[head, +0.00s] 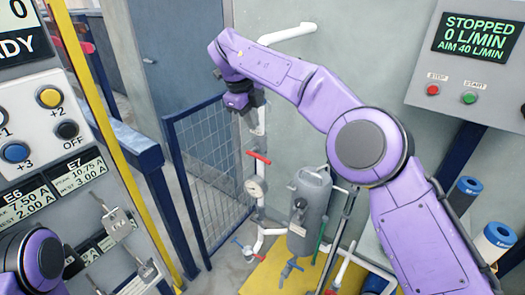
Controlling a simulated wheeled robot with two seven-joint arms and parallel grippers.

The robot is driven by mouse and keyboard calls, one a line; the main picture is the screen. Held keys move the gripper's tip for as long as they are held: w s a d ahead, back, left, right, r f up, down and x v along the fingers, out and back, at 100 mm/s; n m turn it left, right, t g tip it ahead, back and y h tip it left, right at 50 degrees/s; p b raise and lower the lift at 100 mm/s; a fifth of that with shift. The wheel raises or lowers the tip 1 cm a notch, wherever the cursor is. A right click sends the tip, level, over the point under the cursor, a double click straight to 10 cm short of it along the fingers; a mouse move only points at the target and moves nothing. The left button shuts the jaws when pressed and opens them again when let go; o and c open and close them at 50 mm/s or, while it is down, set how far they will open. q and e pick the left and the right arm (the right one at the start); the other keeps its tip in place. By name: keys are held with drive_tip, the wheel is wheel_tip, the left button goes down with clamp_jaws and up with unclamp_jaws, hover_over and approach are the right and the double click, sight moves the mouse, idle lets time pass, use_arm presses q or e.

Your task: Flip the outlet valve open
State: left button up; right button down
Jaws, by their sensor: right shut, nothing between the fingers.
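A white vertical pipe (258,124) runs down the wall with a red-handled valve (259,157) on it. The red handle lies across the pipe, slightly tilted. Lower down, a blue-handled valve (242,247) sits near the pipe's bottom, and another blue handle (290,267) is under the grey tank (309,210). No label shows which one is the outlet valve. My right gripper (250,108) is shut and empty at the upper pipe, above the red handle; its fingers are small and partly hidden. My left arm shows at the lower left corner, but its gripper is out of view.
A round gauge (255,187) sits below the red handle. A blue mesh fence (207,165) stands close on the left. A control box (468,57) reads "STOPPED 0 L/MIN, AIM 40 L/MIN". A button panel (60,140) fills the left. Blue-and-white cylinders (495,240) stand at right.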

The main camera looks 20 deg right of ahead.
sight(265, 159)
drive_tip(key=p+x, duration=0.1)
drive_tip(key=x, duration=1.3)
drive_tip(key=shift+d+f+p, duration=0.1)
drive_tip(key=shift+d+p, duration=0.05)
drive_tip(key=shift+p, duration=0.2)
use_arm(q)
drive_tip(key=shift+r, duration=0.8)
